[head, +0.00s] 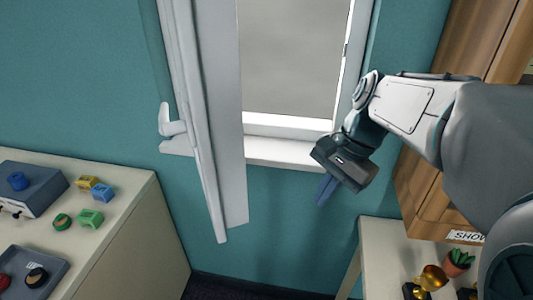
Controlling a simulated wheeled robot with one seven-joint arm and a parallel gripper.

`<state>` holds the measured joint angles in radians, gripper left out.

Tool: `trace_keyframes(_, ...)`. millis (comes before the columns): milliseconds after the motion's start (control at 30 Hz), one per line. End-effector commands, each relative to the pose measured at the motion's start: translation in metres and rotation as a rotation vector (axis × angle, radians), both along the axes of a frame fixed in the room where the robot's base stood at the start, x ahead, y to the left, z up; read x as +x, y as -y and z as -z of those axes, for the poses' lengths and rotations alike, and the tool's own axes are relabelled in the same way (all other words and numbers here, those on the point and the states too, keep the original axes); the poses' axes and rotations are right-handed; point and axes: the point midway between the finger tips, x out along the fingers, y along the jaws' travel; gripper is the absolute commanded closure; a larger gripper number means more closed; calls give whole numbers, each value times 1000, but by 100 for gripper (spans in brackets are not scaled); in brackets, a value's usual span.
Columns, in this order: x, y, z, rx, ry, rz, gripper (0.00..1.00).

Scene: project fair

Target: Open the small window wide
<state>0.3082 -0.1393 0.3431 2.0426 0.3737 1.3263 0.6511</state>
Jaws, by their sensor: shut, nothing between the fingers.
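The small window's white sash (212,130) stands swung out into the room, well away from its frame, at the left side of the opening. Its white handle (172,122) is on the sash's left side. The opening (292,60) shows grey behind it, with a white sill (285,152) below. My gripper (325,190) is shut and empty, pointing down in front of the wall just below the sill's right end. It is to the right of the sash and apart from it.
A cabinet (125,235) at lower left holds small coloured blocks, a blue-grey box (30,188) and a tray (50,262). A wooden case (420,195) is on the right, above a pale table (375,240) with a potted plant (458,260) and gold objects. Wall space below the sill is clear.

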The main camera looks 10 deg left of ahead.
Motion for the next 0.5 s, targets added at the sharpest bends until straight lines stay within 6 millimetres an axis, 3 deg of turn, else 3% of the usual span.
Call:
trace_keyframes(33,14,-8,-3,54,-70,62,100)
trace_keyframes(200,42,-30,-25,209,-285,223,100)
trace_keyframes(500,58,-40,-44,311,-444,308,100)
